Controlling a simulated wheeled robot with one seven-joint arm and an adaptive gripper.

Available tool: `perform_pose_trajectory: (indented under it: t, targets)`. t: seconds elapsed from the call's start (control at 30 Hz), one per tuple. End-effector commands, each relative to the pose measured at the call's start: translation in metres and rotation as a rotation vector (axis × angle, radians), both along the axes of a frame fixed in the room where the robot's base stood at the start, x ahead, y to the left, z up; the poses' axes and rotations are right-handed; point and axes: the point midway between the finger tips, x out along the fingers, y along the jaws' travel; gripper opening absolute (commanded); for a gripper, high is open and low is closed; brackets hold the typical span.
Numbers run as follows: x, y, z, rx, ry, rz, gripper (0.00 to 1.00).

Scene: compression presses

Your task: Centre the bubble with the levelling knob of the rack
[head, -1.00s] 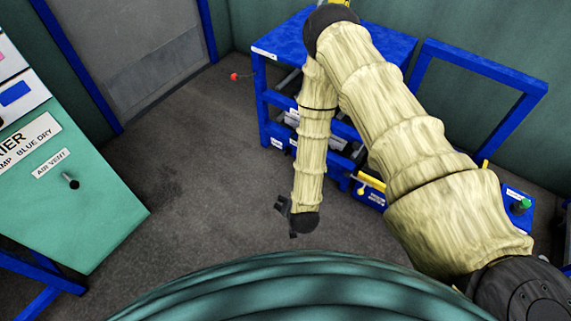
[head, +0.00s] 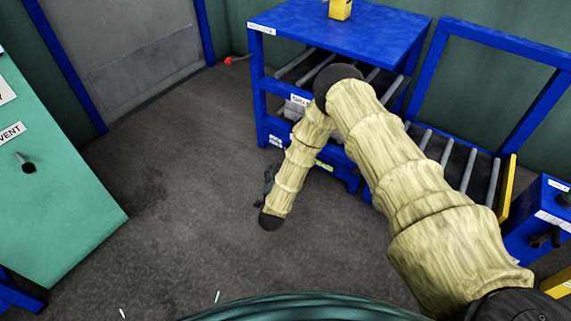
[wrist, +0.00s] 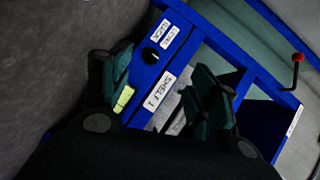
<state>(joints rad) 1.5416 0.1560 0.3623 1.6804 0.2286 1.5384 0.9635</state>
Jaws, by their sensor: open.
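The blue rack (head: 342,28) stands at the back centre in the head view, and part of its frame (wrist: 262,74) fills the wrist view. In the wrist view a dark round knob-like spot (wrist: 151,55) sits on the blue frame beside a white label reading like "RACK LEVEL" (wrist: 167,38). A yellow-green piece (wrist: 124,98), perhaps the bubble vial, lies beside my left finger; the bubble cannot be made out. My gripper (head: 268,186) is open and empty, with its fingers (wrist: 160,72) apart in front of the frame, short of the rack in the head view.
A red-tipped handle (wrist: 299,57) juts from the rack's side; it also shows in the head view (head: 229,61). A roller table (head: 450,160) with blue frame stands to the right. A green cabinet (head: 62,210) stands at left.

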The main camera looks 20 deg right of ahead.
Motion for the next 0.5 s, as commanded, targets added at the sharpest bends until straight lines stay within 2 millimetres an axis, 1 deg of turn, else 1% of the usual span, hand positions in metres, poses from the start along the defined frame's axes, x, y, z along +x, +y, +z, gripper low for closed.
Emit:
perform_pose_trajectory:
  t: [0.03, 0.13, 0.3, 0.5]
  targets:
    - [0.008, -0.004, -0.019, 0.019, -0.039, -0.029, 0.61]
    - [0.022, -0.011, -0.031, 0.058, -0.117, -0.084, 0.61]
    - [0.041, -0.022, -0.043, 0.115, -0.236, -0.162, 0.61]
    - [0.052, -0.031, -0.048, 0.152, -0.316, -0.212, 0.61]
